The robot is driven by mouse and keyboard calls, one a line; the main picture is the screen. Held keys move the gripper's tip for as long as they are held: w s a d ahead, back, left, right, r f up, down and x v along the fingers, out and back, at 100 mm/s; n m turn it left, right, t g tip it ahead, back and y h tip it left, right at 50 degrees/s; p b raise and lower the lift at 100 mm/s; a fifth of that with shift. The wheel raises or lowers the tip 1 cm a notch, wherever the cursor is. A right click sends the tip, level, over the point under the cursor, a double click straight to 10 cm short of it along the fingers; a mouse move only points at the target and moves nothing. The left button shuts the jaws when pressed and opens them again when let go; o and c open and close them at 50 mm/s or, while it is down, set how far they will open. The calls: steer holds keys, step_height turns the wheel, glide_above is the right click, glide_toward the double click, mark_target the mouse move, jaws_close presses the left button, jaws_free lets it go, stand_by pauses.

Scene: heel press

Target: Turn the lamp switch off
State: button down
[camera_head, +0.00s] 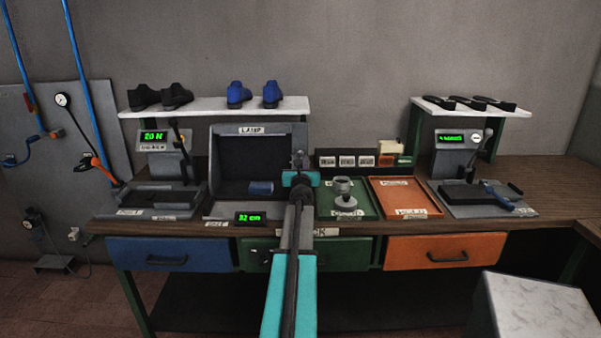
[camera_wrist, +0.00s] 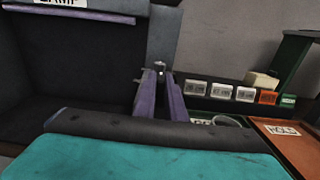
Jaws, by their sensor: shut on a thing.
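The lamp box (camera_head: 255,150) is a dark, open-fronted housing labelled LAMP, in the middle of the bench. In the wrist view its dark inside (camera_wrist: 75,75) fills the left, with a thin purple tube (camera_wrist: 70,12) under the top edge that shows no bright glow. My gripper (camera_head: 300,160) is at the box's right front edge. In the wrist view the two purple-grey fingers of my gripper (camera_wrist: 161,82) reach the box's right post and are shut on the small lamp switch (camera_wrist: 159,68). The fingers mostly hide the switch, and its position cannot be told.
A blue cylinder (camera_head: 261,187) lies in the box. Right of my arm are a green tray (camera_head: 328,205) with a metal part and an orange tray (camera_head: 405,195). Presses stand at left (camera_head: 165,165) and right (camera_head: 460,160). Shoes sit on the left shelf (camera_head: 215,107).

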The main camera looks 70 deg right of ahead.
steer(key=shift+s+d+f+n+t+y+b, duration=0.15)
steer(key=shift+n+t+y+b, duration=0.55)
steer(key=shift+t+b, duration=0.45)
steer(key=shift+s+d+r+n+t+y+b, duration=0.1)
steer(key=shift+n+t+y+b, duration=0.4)
steer(key=shift+n+t+b, duration=0.5)
steer(key=shift+s+d+n+t+y+b, duration=0.1)
steer(key=shift+n+t+y+b, duration=0.8)
steer(key=shift+t+y, duration=0.3)
steer(key=shift+n+t, duration=0.3)
steer(key=shift+t, duration=0.05)
steer(key=shift+y, duration=0.5)
steer(key=c, duration=1.8)
jaws_free()
steer(key=shift+s, duration=0.2)
steer(key=shift+f+b+v, duration=0.2)
steer(key=shift+b+v, duration=0.6)
steer(key=shift+v, duration=6)
